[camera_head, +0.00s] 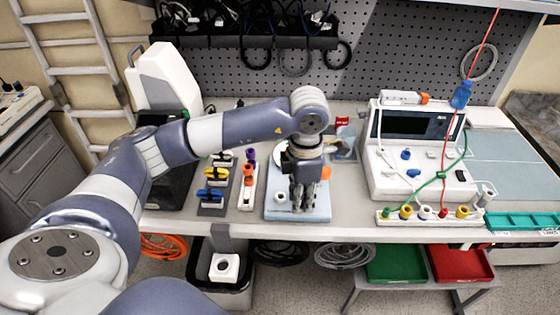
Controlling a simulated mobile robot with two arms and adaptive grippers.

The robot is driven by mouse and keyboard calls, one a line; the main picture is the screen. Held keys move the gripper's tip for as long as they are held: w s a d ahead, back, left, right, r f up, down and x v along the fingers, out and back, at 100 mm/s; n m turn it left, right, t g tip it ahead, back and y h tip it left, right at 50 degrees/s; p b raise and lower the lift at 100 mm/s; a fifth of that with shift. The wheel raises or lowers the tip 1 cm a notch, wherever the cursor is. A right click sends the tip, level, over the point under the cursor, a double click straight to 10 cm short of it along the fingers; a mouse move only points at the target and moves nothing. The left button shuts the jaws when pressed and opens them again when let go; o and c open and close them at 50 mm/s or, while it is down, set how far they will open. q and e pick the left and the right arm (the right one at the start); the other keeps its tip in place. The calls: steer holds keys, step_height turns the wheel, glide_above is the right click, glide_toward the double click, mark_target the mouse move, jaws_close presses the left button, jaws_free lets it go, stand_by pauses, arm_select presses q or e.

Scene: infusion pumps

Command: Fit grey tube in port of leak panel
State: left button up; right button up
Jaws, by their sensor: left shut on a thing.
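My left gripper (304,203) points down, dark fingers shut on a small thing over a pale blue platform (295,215). The fingers mostly hide the held thing, so I cannot make out its shape or colour. A white strip with a row of coloured ports (432,217) lies along the table front at the right; it may be the leak panel. A pale grey cylinder (487,192) stands tilted at the strip's right end; I cannot tell whether it is the grey tube. My left gripper is well left of the strip. My right gripper is not in view.
A white device with a dark screen (415,125) stands behind the strip, with green and red lines across it. Coloured clamps (212,180) and an orange-topped rack (248,183) stand left of the platform. A teal tray (525,222) lies at the right.

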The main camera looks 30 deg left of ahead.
arm_select(q)
steer(key=w+a+f+n+p, duration=0.1)
steer(key=w+a+n, duration=0.1)
steer(key=n, duration=0.8)
steer(key=w+a+f+n+p, duration=0.1)
steer(key=a+n, duration=0.3)
steer(key=n, duration=0.7)
steer(key=w+a+f+n, duration=0.2)
steer(key=a+f+n, duration=0.1)
steer(key=n, duration=0.8)
steer(key=shift+w+a+f+p, duration=0.15)
steer(key=shift+w+a+p, duration=0.15)
steer(key=shift+w+p, duration=0.1)
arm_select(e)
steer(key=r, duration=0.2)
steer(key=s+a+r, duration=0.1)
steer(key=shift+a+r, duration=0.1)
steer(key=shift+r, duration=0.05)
arm_select(q)
steer(key=shift+f, duration=0.1)
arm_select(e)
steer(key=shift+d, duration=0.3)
arm_select(q)
steer(key=shift+f+b, duration=0.6)
steer(key=shift+f, duration=0.5)
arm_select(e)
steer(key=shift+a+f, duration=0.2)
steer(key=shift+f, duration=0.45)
